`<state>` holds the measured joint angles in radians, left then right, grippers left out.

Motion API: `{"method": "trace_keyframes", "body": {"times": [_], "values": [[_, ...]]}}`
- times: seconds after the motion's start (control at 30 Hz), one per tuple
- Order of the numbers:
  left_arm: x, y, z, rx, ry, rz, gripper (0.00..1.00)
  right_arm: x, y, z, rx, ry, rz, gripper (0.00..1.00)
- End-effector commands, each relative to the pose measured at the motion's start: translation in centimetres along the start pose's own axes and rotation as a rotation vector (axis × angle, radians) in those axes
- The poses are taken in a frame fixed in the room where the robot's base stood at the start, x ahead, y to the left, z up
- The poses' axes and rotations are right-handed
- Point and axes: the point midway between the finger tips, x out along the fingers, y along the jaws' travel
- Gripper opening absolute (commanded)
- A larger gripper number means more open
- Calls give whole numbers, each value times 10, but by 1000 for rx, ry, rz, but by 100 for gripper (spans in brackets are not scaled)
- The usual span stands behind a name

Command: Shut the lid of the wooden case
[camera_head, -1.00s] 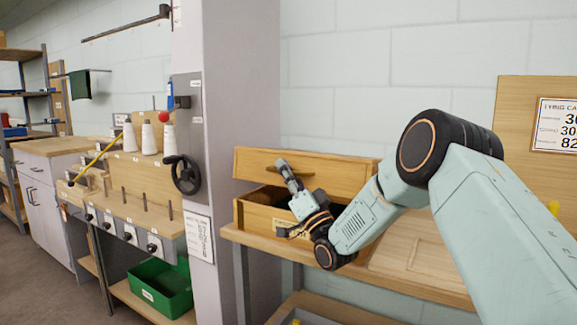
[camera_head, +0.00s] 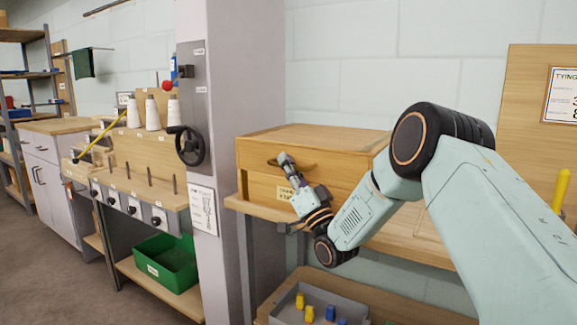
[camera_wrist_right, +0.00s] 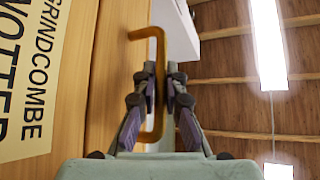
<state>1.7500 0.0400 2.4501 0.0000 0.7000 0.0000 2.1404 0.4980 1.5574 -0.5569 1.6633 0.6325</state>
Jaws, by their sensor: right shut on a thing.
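The wooden case (camera_head: 318,140) stands on the bench, its lid down level on the body with no open gap showing. A curved handle (camera_head: 306,165) is on its front, above a pale label (camera_head: 285,193). My right gripper (camera_head: 284,160) is at the front of the case, shut on the handle. In the right wrist view the brass-coloured handle (camera_wrist_right: 157,36) passes between the two fingers of the gripper (camera_wrist_right: 160,75). The lettered label (camera_wrist_right: 28,75) lies to the left there. My left gripper is not in view.
A grey pillar (camera_head: 225,90) with a black handwheel (camera_head: 186,146) stands left of the case. A grey tray (camera_head: 285,303) with yellow and blue pieces sits on the shelf below. A wooden board with a notice (camera_head: 530,75) stands behind at right.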

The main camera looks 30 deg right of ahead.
Motion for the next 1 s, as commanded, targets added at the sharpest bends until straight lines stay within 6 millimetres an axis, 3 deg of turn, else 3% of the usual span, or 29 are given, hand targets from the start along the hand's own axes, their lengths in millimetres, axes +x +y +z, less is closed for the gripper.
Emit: {"method": "trace_keyframes", "body": {"times": [0.03,0.1,0.13,0.4,0.77,1.0], "values": [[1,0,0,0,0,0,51,-9,1,13,10,-35,9,0],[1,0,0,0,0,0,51,-9,2,13,10,-36,10,0],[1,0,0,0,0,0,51,-9,2,13,10,-36,10,11],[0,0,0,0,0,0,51,-7,2,10,8,-26,9,34],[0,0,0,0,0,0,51,-10,2,7,6,-20,9,34],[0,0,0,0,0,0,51,-50,3,6,9,-20,13,34]]}}
